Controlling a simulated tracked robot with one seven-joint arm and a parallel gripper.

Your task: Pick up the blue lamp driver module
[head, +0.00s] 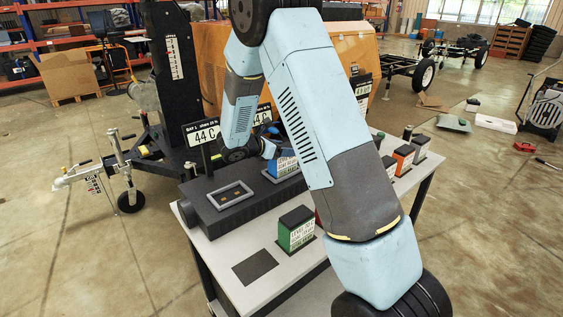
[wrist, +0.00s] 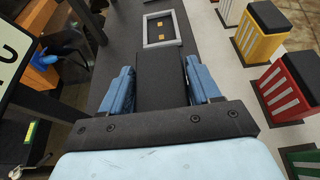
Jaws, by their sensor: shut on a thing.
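The blue lamp driver module (head: 283,168) is blue with a white label, at the right bay of the dark rack (head: 215,212) on the table. My gripper (head: 272,148) is over it, partly hidden behind my arm. In the wrist view the blue fingers of my gripper (wrist: 162,88) are shut on the module, whose black top (wrist: 160,78) fills the space between them. The module's lower part is hidden there. I cannot tell whether it is seated in the bay or slightly raised.
An empty bay with gold contacts (head: 232,194) is at the rack's left. A green module (head: 296,230) stands in front, beside an empty dark pad (head: 255,267). Yellow (wrist: 262,34) and red (wrist: 292,84) modules stand to the right. A "44 C" sign (head: 205,134) rises behind the rack.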

